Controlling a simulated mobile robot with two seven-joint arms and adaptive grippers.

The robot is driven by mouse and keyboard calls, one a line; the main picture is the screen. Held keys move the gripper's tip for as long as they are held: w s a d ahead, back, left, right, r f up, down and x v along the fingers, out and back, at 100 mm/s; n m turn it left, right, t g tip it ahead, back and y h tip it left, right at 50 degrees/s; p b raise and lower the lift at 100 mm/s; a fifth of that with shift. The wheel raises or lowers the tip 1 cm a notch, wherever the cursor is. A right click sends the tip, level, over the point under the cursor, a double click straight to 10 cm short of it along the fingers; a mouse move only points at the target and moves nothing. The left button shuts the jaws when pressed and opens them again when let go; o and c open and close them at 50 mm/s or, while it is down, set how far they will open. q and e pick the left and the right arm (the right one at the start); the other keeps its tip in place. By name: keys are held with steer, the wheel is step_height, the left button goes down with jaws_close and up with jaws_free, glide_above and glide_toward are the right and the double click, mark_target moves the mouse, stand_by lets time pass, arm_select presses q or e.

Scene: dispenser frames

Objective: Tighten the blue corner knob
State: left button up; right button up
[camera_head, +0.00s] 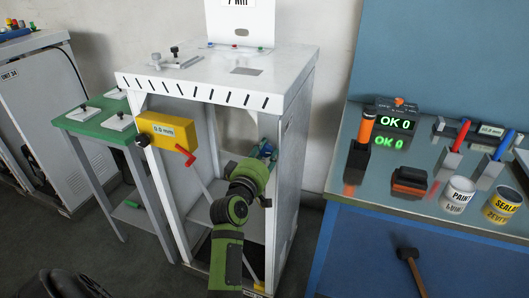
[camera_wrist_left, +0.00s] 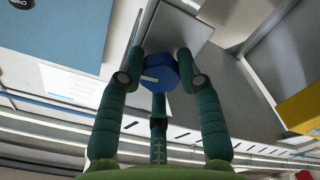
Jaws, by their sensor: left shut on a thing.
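The blue corner knob (camera_wrist_left: 160,75) shows in the left wrist view as a faceted blue knob with a small pale mark on its face. My left gripper (camera_wrist_left: 168,58) has one finger on each side of it and is shut on it. A grey metal plate (camera_wrist_left: 182,32) lies just beyond the knob. In the head view my green left arm reaches under the white frame's top (camera_head: 215,75), and the gripper (camera_head: 265,152) is small and partly hidden by the arm and frame. I cannot make out the knob clearly there. My right gripper is not in view.
A yellow gauge box (camera_head: 168,131) reading 0.0 mm and a red handle (camera_head: 187,155) are on the frame's left side. A green stand (camera_head: 95,122) stands left. The right bench holds an OK display (camera_head: 394,122), paint can (camera_head: 457,194) and black mallet (camera_head: 407,256).

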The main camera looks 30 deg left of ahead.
arm_select(q)
steer(key=m+p, duration=0.2)
steer(key=m, duration=0.2)
steer(key=shift+d+f+m, duration=0.1)
steer(key=shift+m, duration=0.2)
steer(key=m+p, duration=0.3)
steer(key=m, duration=0.3)
steer(key=shift+f, duration=0.1)
steer(key=m+p, duration=0.1)
steer(key=m, duration=0.3)
steer(key=shift+m+p, duration=0.4)
steer(key=shift+a+m+p, duration=0.15)
steer(key=shift+m+p, duration=0.1)
steer(key=shift+m, duration=0.75)
steer(key=shift+a+m+p, duration=0.1)
steer(key=shift+m+p, duration=0.1)
steer(key=shift+m, duration=0.8)
steer(key=o, duration=1.1)
steer(key=shift+o, duration=0.2)
steer(key=shift+w+a+f, duration=0.1)
steer(key=shift+w+a, duration=0.05)
steer(key=shift+a, duration=0.05)
